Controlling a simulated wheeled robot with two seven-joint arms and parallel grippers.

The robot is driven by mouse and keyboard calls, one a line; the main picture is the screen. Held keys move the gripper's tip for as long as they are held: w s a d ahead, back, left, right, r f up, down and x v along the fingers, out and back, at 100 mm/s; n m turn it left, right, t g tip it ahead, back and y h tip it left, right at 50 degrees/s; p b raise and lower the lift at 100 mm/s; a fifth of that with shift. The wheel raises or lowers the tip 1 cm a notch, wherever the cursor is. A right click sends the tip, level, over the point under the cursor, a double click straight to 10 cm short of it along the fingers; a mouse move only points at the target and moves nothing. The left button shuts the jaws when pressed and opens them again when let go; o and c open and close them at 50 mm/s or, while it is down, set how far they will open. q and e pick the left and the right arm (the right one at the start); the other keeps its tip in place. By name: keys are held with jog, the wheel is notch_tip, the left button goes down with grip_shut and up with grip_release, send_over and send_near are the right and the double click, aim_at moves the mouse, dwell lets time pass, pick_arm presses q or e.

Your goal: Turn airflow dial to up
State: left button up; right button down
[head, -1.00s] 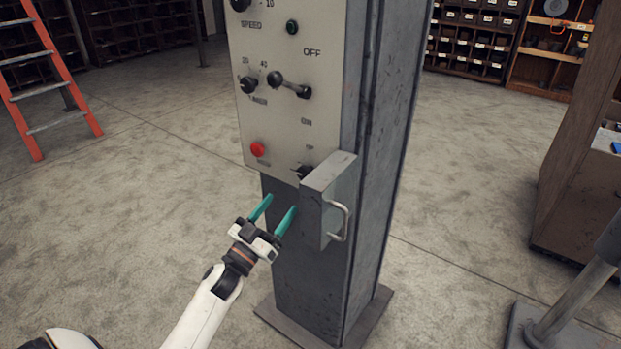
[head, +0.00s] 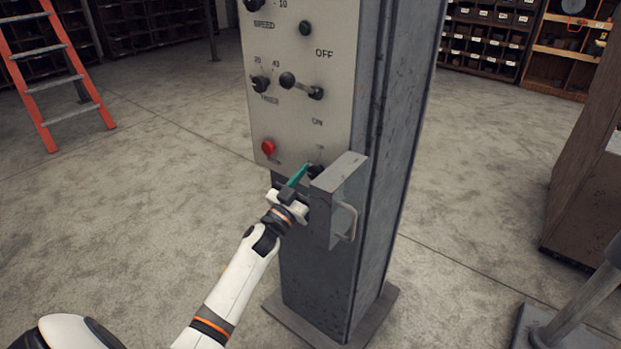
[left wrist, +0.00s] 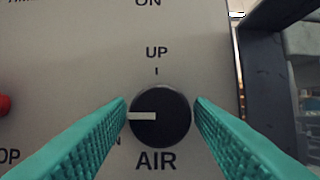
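The airflow dial (left wrist: 165,117) is a round black knob with a white pointer, above the word AIR in the left wrist view. Its pointer lies level and points left; the UP mark is straight above the knob. In the head view the dial (head: 315,171) is a dark knob low on the panel, partly hidden. My left gripper (head: 303,174) is in front of it. In the left wrist view its two teal fingers (left wrist: 160,112) are open, one on each side of the knob. I cannot tell whether they touch it. My right gripper is not in view.
The grey control panel (head: 290,120) also carries a lever (head: 302,86), a red button (head: 268,147) and other knobs. A metal box with a handle (head: 338,200) juts out just right of the dial. An orange ladder (head: 50,75) stands at left.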

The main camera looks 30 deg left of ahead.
pick_arm(q)
jog(key=c, duration=0.6)
jog(key=shift+c, duration=0.2)
jog(key=shift+m, duration=0.4)
jog(key=m+h, duration=0.1)
jog(key=m, duration=0.1)
jog(key=m+h, duration=0.2)
jog(key=m, duration=0.1)
jog(key=shift+a+g, duration=0.15)
jog(key=shift+g, duration=0.25)
jog(key=m+g+h, duration=0.1)
jog(key=m, duration=0.2)
jog(key=m+h, duration=0.1)
jog(key=m, duration=0.2)
jog(key=shift+a+r+g+h, duration=0.1)
jog(key=shift+g+h, duration=0.2)
jog(key=shift+g, duration=0.1)
jog(key=m+g, duration=0.1)
jog(key=m, duration=0.2)
jog(key=m+g+h, duration=0.1)
jog(key=m, duration=0.1)
jog(key=shift+r+m+p, duration=0.15)
jog(key=shift+m+p, duration=0.2)
jog(key=shift+m, duration=0.05)
jog(key=m+g+p, duration=0.1)
jog(key=m, duration=0.2)
jog(key=shift+a+r+m, duration=0.1)
jog(key=shift+m, duration=0.3)
jog(key=shift+m+g+p, duration=0.4)
jog(key=shift+m+g, duration=0.1)
